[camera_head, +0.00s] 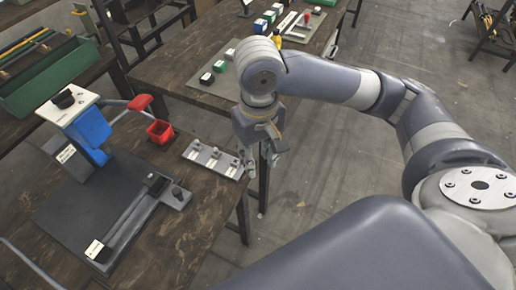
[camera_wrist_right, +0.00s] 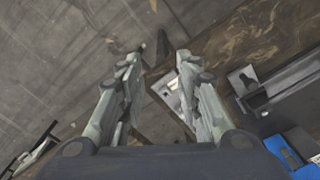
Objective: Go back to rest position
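My right gripper (camera_head: 260,158) hangs pointing down past the right edge of the near wooden table, beside the grey strip. In the right wrist view, its two fingers (camera_wrist_right: 157,60) are spread apart with nothing held between them. My right arm reaches in from the right side of the head view. My left gripper is not in view. The blue and white press (camera_head: 88,122) stands on the near table, left of my right gripper. Its dark base also shows at the right of the wrist view (camera_wrist_right: 285,85).
A grey strip (camera_head: 212,159) with several small fittings lies at the near table's right edge. A red bin (camera_head: 160,132) and red handle (camera_head: 140,102) are beside the press. A far table (camera_head: 182,62) carries small blocks. Open floor (camera_head: 335,165) lies right of the tables.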

